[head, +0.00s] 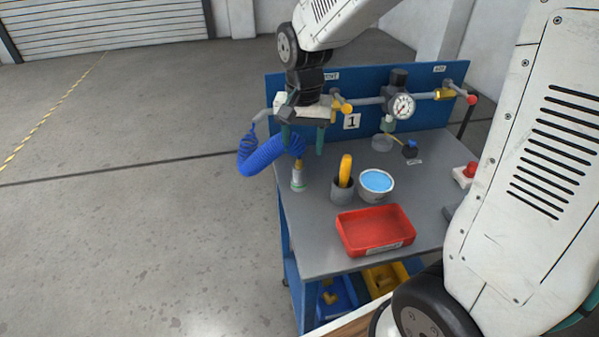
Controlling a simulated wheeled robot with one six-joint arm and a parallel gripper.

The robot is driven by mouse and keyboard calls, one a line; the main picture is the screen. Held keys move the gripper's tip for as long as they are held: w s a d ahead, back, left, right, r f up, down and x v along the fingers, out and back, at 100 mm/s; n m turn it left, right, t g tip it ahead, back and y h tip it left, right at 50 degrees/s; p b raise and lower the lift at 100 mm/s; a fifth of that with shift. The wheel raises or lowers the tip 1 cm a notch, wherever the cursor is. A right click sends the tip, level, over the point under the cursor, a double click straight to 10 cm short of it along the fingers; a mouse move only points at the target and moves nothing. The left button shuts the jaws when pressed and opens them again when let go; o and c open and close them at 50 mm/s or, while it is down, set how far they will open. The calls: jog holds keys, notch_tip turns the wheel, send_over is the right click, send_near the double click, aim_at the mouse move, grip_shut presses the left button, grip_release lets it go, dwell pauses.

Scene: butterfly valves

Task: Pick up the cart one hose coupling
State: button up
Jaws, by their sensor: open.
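The hose coupling (298,178) stands upright near the left edge of the cart top. It has a pale body with a green band and a brass upper part, and the blue coiled hose (262,157) reaches toward its upper end. The cart (280,215) carries a "1" label on its back panel. My gripper (303,148) is above the coupling, pointing down, with its two teal fingers apart and nothing visibly held. The fingers partly cover the hose, and I cannot tell the exact gap to the coupling.
A grey cup (342,190) with a yellow-handled item stands right of the coupling, beside a bowl of blue liquid (376,181). A red tray (375,230) lies in front. A pipe with a gauge (402,106) and valve handles runs along the blue back panel (440,120). Floor left is clear.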

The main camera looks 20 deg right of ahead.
aim_at(299, 167)
jog(key=shift+w+f, duration=0.6)
jog(key=shift+f, duration=0.25)
notch_tip(299, 167, down, 7)
jog(key=shift+a+f, duration=0.15)
jog(key=c, duration=1)
